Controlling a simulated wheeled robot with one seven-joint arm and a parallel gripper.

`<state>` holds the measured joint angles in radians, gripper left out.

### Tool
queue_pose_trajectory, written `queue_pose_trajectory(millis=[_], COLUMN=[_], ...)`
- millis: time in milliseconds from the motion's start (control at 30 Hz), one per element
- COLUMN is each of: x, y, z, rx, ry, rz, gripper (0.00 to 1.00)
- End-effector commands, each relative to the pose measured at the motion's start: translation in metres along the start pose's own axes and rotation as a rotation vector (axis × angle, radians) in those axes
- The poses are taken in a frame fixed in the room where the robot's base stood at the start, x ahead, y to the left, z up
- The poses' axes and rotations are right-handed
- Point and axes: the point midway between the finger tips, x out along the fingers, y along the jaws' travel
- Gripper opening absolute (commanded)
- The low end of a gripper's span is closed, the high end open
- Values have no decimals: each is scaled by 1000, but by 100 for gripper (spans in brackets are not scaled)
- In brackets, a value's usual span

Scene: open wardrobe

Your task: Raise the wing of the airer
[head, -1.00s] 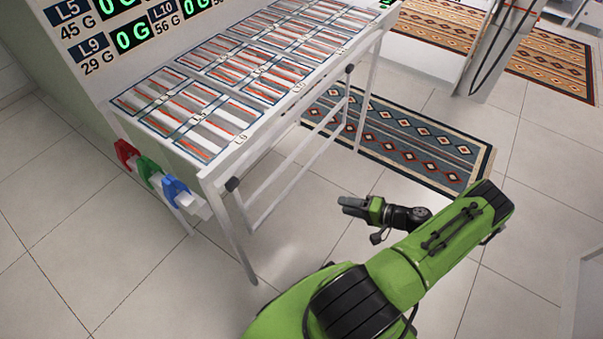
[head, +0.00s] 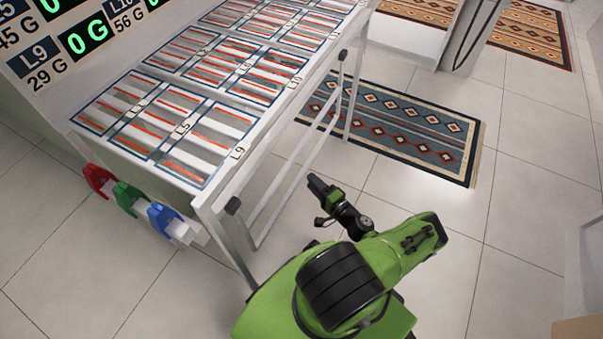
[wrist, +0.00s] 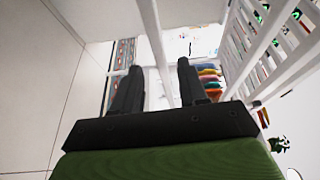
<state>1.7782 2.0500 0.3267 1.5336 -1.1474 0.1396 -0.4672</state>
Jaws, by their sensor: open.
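The white airer (head: 205,200) stands at centre left in the head view, its slatted top marked with labelled panels. Its wing (head: 299,172), a white barred frame, hangs down along the side facing me, below dark hinge knobs. My gripper (head: 318,186) is just right of the hanging wing, open and empty. In the wrist view my gripper (wrist: 160,80) has its two dark fingers apart. A white bar (wrist: 158,45) runs down into the gap between them; whether it lies between the fingers or beyond them I cannot tell. White slats (wrist: 285,45) show at upper right.
Red (head: 98,178), green (head: 127,197) and blue (head: 161,217) clips sit on the airer's near end. A board with green readouts (head: 85,40) stands behind. A patterned rug (head: 400,125) lies right of the airer. Tiled floor is open at right.

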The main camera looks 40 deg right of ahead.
Motion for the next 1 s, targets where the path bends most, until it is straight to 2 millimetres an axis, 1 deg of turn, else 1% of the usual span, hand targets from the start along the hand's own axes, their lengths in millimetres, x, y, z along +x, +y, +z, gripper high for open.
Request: queue_pose_trajectory(millis=[33,100,200,300,400,600,667,800,900,1000], x=[13,29,48,60,64,64,64,64,64,64], y=[2,3,2,2,1,0,0,0,0,0], z=[1,1,1,1,0,0,0,0,0,0], rx=[0,-2,-2,-1,0,-1,-1,-1,-1,-1], ry=[-4,-5,-4,-3,-2,-1,-1,-2,-2,-2], rz=[-2,-1,0,0,1,1,1,1,1,1], gripper=[43,43,43,43,43,43,35,13,0,0])
